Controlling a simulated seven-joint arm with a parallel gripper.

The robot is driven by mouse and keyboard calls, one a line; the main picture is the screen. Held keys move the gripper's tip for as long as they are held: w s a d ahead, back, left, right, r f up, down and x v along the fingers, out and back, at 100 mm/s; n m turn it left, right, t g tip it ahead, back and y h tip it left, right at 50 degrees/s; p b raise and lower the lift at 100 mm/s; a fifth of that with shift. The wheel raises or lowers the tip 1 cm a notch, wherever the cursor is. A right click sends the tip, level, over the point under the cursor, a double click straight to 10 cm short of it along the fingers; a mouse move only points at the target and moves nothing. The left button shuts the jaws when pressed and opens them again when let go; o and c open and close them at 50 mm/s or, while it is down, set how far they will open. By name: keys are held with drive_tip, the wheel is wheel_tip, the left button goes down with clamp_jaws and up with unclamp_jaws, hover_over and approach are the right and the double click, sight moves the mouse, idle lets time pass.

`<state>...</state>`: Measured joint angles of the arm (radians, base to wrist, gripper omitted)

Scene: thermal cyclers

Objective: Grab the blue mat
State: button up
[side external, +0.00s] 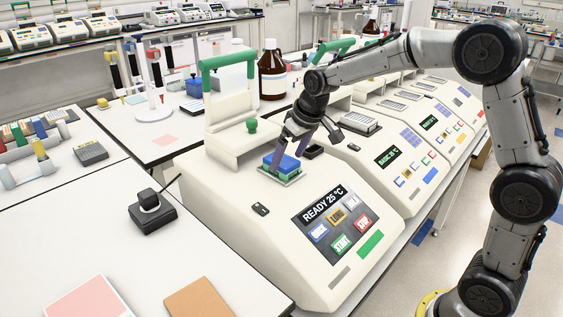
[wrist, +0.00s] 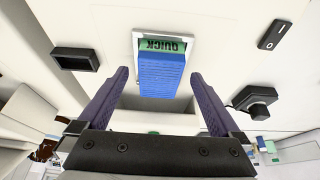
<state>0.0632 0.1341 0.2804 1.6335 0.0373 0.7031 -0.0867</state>
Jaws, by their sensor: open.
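The blue mat (side external: 285,161) sits on a green piece in the silver-rimmed well of the nearest thermal cycler (side external: 240,190), whose screen reads "READY 25 °C". In the wrist view the blue mat (wrist: 161,78) is in the upper middle, with the green piece (wrist: 162,47) marked "QUICK" showing past its far edge. My gripper (side external: 289,150) is over the well from above, its purple fingers close to the mat. In the wrist view my gripper (wrist: 158,75) is open, with one finger on each side of the mat and a visible gap on both sides. Contact cannot be told.
The cycler's raised lid with a green handle (side external: 228,61) stands behind the well. A black knob block (side external: 151,210) is on the table at left. More cyclers (side external: 395,150) line the bench to the right. A brown bottle (side external: 272,72) stands behind.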

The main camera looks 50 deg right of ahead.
drive_tip(key=shift+w+f, duration=0.1)
drive_tip(key=shift+f, duration=0.05)
drive_tip(key=c, duration=1.4)
